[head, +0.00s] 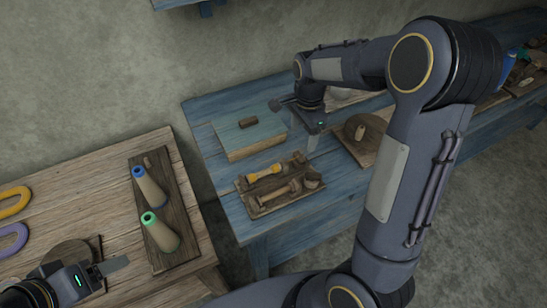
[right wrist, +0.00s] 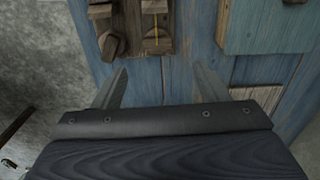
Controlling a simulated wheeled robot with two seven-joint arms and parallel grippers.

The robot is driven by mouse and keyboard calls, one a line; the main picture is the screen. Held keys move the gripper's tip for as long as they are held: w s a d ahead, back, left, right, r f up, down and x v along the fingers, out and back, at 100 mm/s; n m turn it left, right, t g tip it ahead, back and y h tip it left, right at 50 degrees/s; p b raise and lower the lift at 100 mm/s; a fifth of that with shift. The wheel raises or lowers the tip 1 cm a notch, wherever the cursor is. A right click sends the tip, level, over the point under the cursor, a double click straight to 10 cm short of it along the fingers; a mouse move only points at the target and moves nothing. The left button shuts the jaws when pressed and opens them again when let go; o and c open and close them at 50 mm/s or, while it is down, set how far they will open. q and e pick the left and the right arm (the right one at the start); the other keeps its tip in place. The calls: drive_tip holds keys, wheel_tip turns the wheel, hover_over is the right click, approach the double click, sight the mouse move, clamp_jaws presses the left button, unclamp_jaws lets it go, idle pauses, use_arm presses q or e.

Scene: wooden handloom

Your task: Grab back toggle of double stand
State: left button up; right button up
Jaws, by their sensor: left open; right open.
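The double stand (head: 183,222) is a dark board on the left wooden table, bearing a blue-topped cone (head: 151,190) and a green-topped cone (head: 160,232). A small brown toggle (head: 147,163) stands at its back end, uncovered. My left gripper (head: 112,270) is open and empty, low at the left, in front of the stand and apart from the toggle. My right gripper (head: 305,133) is open over the blue table, far to the right of the stand. In the right wrist view its fingers (right wrist: 163,82) are spread with nothing between them.
The blue table (head: 215,170) bears a pale blue box (head: 250,140) with a toggle, a tray (head: 258,211) of wooden tools and a board with a round disc (head: 365,132). Yellow (head: 14,200) and purple (head: 12,240) loops lie left. A gap separates the tables.

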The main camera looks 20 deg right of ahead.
sight(299, 156)
drive_tip(key=shift+w+a+f, duration=0.2)
drive_tip(key=shift+w+f, duration=0.05)
drive_tip(key=shift+f, duration=0.45)
drive_tip(key=f, duration=0.7)
drive_tip(key=shift+s+a, duration=0.1)
drive_tip(key=shift+s, duration=0.3)
drive_tip(key=shift+r, duration=0.1)
drive_tip(key=c, duration=1)
